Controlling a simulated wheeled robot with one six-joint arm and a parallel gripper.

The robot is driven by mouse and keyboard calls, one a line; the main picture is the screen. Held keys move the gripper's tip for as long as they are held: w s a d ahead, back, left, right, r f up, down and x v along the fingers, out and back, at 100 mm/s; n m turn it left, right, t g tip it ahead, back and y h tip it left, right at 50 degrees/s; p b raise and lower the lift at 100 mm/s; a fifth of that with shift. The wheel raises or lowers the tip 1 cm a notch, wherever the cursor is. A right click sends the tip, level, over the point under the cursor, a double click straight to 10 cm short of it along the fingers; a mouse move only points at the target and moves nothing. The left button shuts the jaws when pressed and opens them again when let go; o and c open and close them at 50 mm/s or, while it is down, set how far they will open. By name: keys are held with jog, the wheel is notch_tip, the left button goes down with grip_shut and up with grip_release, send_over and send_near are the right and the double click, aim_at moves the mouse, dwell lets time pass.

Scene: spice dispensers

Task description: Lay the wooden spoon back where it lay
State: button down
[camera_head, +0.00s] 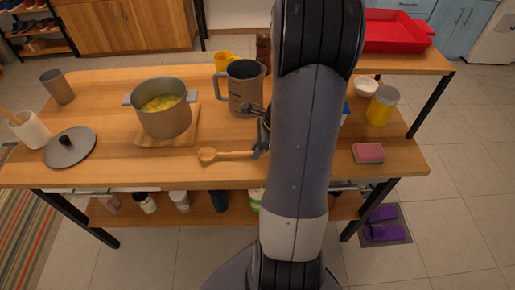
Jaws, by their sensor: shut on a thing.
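The wooden spoon (209,155) is low over or on the tabletop near the front edge, its bowl to the left and its handle running right toward my arm. My gripper (259,150) is at the handle's right part and is shut on the spoon. My arm hides the handle's end and much of the gripper. I cannot tell whether the spoon touches the table (222,175).
A grey pot of soup (165,118) stands on a wooden board (150,140), left of the spoon. A lid (69,152) and white utensil holder (30,133) are further left. A grey jug (246,88) stands behind my gripper. A sponge (368,153) lies right.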

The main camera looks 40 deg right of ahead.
jog(key=shift+f, duration=0.1)
jog(key=c, duration=1.3)
grip_release()
jog(key=shift+d+r, duration=0.1)
jog(key=shift+r, duration=0.4)
jog(key=p+v, duration=0.1)
jog(key=v, duration=1)
jog(key=shift+s+r, duration=0.1)
jog(key=shift+r, duration=0.05)
